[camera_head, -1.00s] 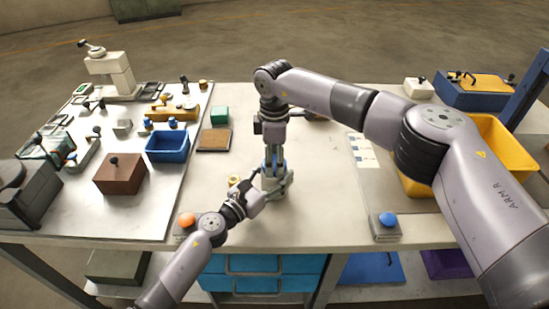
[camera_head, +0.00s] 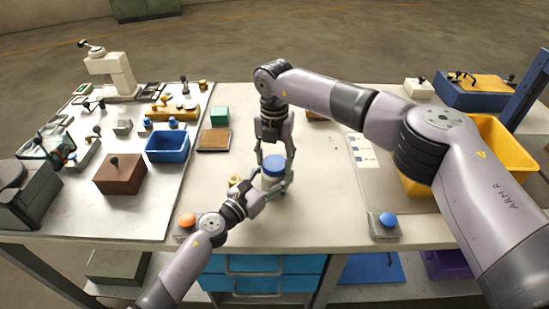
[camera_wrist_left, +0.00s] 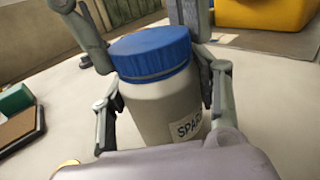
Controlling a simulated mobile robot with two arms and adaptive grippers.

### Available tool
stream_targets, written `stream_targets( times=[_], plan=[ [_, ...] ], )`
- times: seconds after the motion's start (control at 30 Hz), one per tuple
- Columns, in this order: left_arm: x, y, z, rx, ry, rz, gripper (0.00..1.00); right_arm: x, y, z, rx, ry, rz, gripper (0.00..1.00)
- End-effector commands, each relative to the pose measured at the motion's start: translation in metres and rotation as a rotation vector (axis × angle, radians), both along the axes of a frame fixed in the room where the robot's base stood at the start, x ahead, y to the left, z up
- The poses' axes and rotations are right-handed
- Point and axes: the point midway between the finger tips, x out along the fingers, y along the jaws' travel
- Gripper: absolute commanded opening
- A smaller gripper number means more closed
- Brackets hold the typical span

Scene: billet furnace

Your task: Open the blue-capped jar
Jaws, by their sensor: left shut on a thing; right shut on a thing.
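The jar has a blue cap (camera_head: 273,167) and stands upright on the bench. In the left wrist view its pale body (camera_wrist_left: 155,108) carries a white label reading "SPAR…", partly hidden, and the blue cap (camera_wrist_left: 152,52) sits on top. My left gripper (camera_head: 270,188) reaches in from the left and is shut on the jar body, one finger on each side. My right gripper (camera_head: 273,160) points straight down from above and is shut on the cap, with its fingers on opposite sides. I cannot tell whether the cap is loose on the thread.
An orange button (camera_head: 187,219) and a blue button (camera_head: 388,219) stand along the front edge. A green block (camera_head: 220,115) and a brown pad (camera_head: 214,140) lie left of the jar. A yellow bin (camera_head: 510,150) is at the right.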

Motion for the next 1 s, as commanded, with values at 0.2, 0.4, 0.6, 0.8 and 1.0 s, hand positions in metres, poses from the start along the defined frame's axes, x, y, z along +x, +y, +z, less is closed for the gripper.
stream_targets(
  times=[0.2, 0.4, 0.6, 0.8, 1.0],
  plan=[
    [-0.0003, -0.0002, -0.0004, 0.001, 0.001, -0.001, 0.0, 0.0003, 0.0001, 0.0003, 0.0, -0.001, 0.438, 0.18],
    [-0.0004, -0.0003, -0.0004, 0.001, 0.001, -0.001, 0.0, 0.0003, 0.0002, 0.0006, 0.001, -0.001, 0.845, 0.18],
    [-0.0004, -0.0003, -0.0003, 0.0, 0.0, -0.001, 0.0, 0.0003, 0.0002, 0.0009, 0.0, 0.0, 1.253, 0.18],
    [-0.0005, -0.0004, -0.0004, 0.001, 0.001, -0.001, 0.0, 0.0001, 0.0002, 0.0012, 0.0, 0.0, 1.66, 0.18],
    [-0.0005, -0.0005, -0.0004, 0.001, 0.001, -0.001, 0.0, 0.0001, 0.0002, 0.0015, 0.0, 0.0, 2.068, 0.18]
  ],
)
